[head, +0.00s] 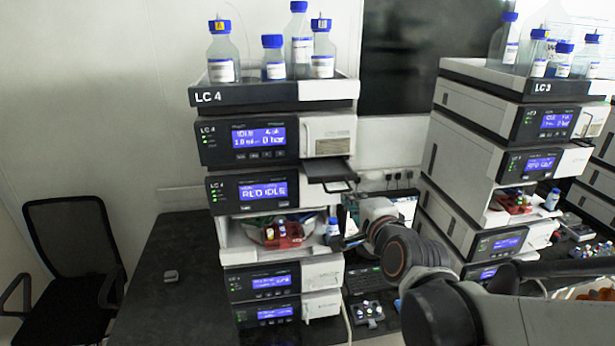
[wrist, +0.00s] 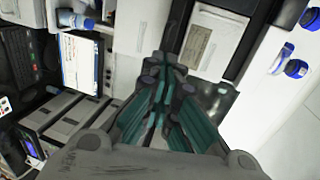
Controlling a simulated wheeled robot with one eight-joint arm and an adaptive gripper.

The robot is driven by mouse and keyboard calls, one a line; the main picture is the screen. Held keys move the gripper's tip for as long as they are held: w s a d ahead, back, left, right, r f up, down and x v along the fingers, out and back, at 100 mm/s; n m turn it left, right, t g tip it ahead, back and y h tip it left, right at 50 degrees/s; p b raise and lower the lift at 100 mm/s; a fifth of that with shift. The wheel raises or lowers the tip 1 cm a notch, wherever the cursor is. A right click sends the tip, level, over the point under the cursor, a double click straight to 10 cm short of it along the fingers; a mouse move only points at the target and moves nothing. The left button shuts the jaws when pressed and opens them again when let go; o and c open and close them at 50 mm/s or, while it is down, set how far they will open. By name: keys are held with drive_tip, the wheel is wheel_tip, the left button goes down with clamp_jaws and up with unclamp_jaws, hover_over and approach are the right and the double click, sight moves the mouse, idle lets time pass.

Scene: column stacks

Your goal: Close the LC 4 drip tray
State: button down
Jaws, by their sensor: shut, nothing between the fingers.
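The LC 4 stack (head: 270,140) stands left of centre in the head view. Its drip tray (head: 328,170) is a dark flat tray with a handle loop, sticking out from below the top module, under the white labelled panel (head: 325,146). My gripper (head: 338,243) is in front of the stack in the head view, lower than the tray and close to the open sampler bay. In the wrist view my gripper (wrist: 160,68) is shut and empty. A dark strip beside the labelled panel (wrist: 205,38) looks like the drip tray (wrist: 177,25), partly hidden behind the fingertips; contact cannot be told.
Blue-capped bottles (head: 272,58) stand on top of the LC 4 stack. A small blue-capped bottle (head: 333,227) is by the sampler bay, near my gripper. The LC 3 stack (head: 500,150) stands at the right. A laptop (head: 400,208) sits between the stacks.

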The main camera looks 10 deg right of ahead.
sight(346, 191)
drive_tip(key=shift+x, duration=1.65)
drive_tip(key=shift+w, duration=0.35)
drive_tip(key=b+x, duration=0.1)
drive_tip(key=x, duration=0.2)
drive_tip(key=r+b+x, duration=0.1)
drive_tip(key=x, duration=0.3)
drive_tip(key=r+b+x, duration=0.1)
drive_tip(key=b+x, duration=0.1)
drive_tip(key=x, duration=0.2)
drive_tip(key=shift+w+d+r, duration=0.1)
drive_tip(key=shift+w+r, duration=0.05)
drive_tip(key=shift+w, duration=0.2)
drive_tip(key=shift+r, duration=0.1)
